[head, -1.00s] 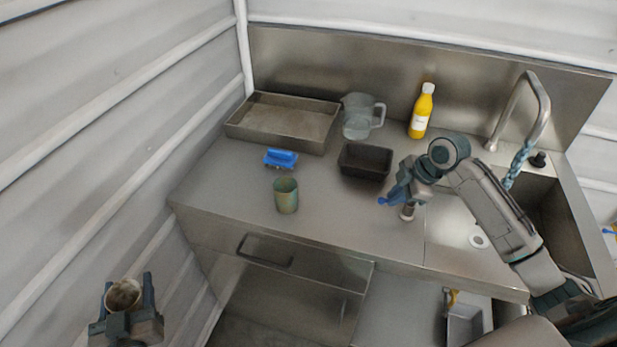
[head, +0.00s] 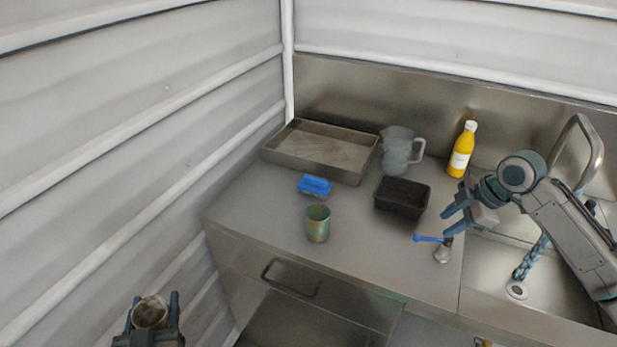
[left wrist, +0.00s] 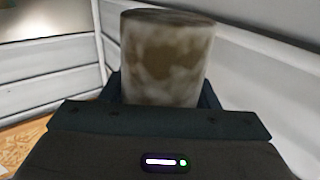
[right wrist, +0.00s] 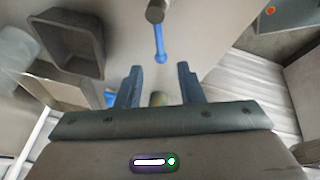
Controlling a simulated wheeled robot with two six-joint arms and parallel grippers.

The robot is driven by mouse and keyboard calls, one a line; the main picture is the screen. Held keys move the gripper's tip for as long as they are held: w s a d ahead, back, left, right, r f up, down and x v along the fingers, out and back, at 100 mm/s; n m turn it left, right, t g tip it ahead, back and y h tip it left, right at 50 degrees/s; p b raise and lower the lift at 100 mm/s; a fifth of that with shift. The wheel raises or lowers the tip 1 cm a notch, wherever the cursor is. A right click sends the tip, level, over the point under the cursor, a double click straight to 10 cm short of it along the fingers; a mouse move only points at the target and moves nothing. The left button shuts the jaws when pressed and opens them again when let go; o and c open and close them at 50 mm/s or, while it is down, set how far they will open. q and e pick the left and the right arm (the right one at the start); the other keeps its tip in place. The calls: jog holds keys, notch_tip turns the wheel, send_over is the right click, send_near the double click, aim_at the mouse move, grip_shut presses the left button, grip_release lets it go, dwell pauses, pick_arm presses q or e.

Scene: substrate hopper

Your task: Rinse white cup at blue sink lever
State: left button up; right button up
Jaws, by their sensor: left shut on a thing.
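The white cup (head: 150,312), stained brown, stands between the fingers of my left gripper (head: 148,314), which is shut on it, at the lower left, away from the counter. It fills the upper middle of the left wrist view (left wrist: 167,58). The blue lever (head: 427,239) sits on a short metal post (head: 443,252) at the counter's front right, left of the sink. My right gripper (head: 447,220) is open and empty, just above and behind the lever. In the right wrist view the lever (right wrist: 159,45) lies beyond the open fingertips, apart from them.
A green cup (head: 318,226), a blue brush or sponge (head: 315,186), a black bin (head: 402,196), a clear jug (head: 397,150), a yellow bottle (head: 461,152) and a metal tray (head: 300,155) stand on the counter. The curved faucet (head: 597,150) and a drain (head: 516,290) are at right.

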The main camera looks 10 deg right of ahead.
jog(key=shift+b+v, duration=0.55)
jog(key=shift+v, duration=2.05)
